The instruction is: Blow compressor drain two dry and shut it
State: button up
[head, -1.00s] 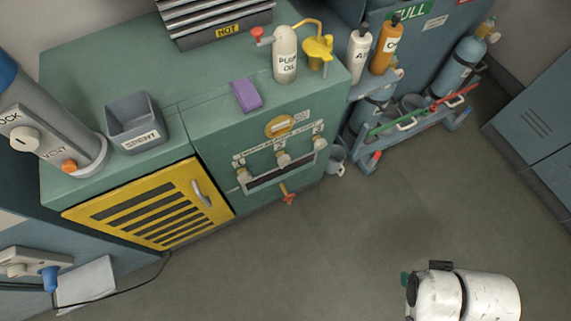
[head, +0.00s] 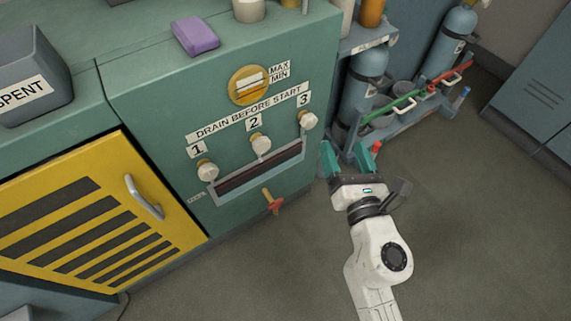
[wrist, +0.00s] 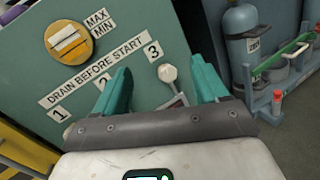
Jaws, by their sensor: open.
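The green compressor cabinet (head: 140,75) carries the label "DRAIN BEFORE START" above three pale drain knobs. Drain two (head: 260,145) is the middle knob, under the "2" plate. Drain one (head: 207,169) is to its left and drain three (head: 308,120) to its right. My gripper (head: 345,160) is open and empty, in front of the cabinet's right edge, to the right of drain three. In the wrist view drain three (wrist: 168,73) shows between my teal fingers (wrist: 160,85), and drain two is mostly hidden behind the left finger. A slotted tray (head: 250,172) runs below the knobs.
A round yellow MAX/MIN gauge (head: 249,85) sits above the label. A red-ended lever (head: 272,203) hangs below the tray. A purple block (head: 196,37) and a SPENT bin (head: 32,78) stand on top. A bottle trolley (head: 400,115) is close behind my gripper. The floor at right is clear.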

aim_at(263, 148)
jog(key=s+a+f+n+g+y+b, duration=0.2)
jog(key=a+f+n+g+y+b, duration=0.15)
jog(key=a+f+n+y, duration=0.55)
jog(key=w+a+h, duration=0.1)
jog(key=w+a, duration=0.1)
jog(key=w, duration=0.1)
jog(key=w+a+n+h+b, duration=0.1)
jog(key=w+a, duration=0.2)
jog(key=w+a+r, duration=0.1)
jog(key=w+a, duration=0.2)
jog(key=shift+n+h, duration=0.3)
jog(key=shift+h, duration=0.1)
jog(key=c, duration=1.1)
